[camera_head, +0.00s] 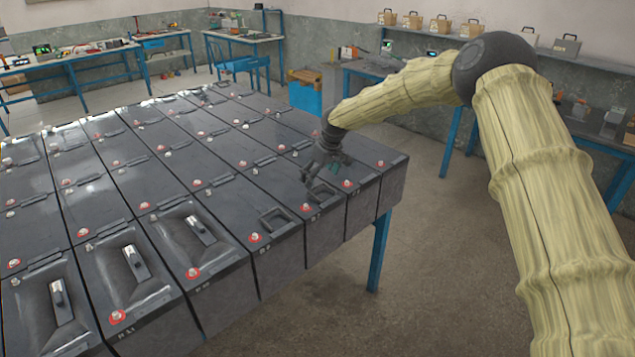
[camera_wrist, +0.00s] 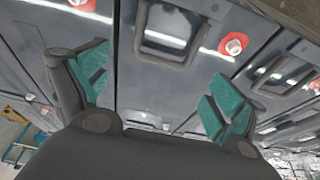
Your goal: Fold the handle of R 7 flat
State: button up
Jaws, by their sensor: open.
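My gripper (camera_head: 326,172) is open above the near right end of the battery rows. In the wrist view its teal-padded fingers (camera_wrist: 160,88) are spread wide with nothing between them. A dark loop handle (camera_wrist: 143,38) over a recess shows beyond the fingers, between two red-ringed terminals. In the head view a handle recess (camera_head: 321,194) lies just below and in front of the gripper, on a dark grey battery (camera_head: 318,232). The gripper appears apart from it. I cannot read which battery is R 7, nor tell how far this handle stands up.
Dark batteries with red-ringed terminals fill the blue-legged table. Another handle recess (camera_head: 277,219) lies to the left. Larger sunken handles (camera_head: 200,230) sit at the near left. A blue bin (camera_head: 305,95) stands behind the table. The floor (camera_head: 400,270) at right is clear.

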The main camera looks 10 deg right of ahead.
jog(key=v, duration=0.8)
jog(key=shift+r, duration=0.15)
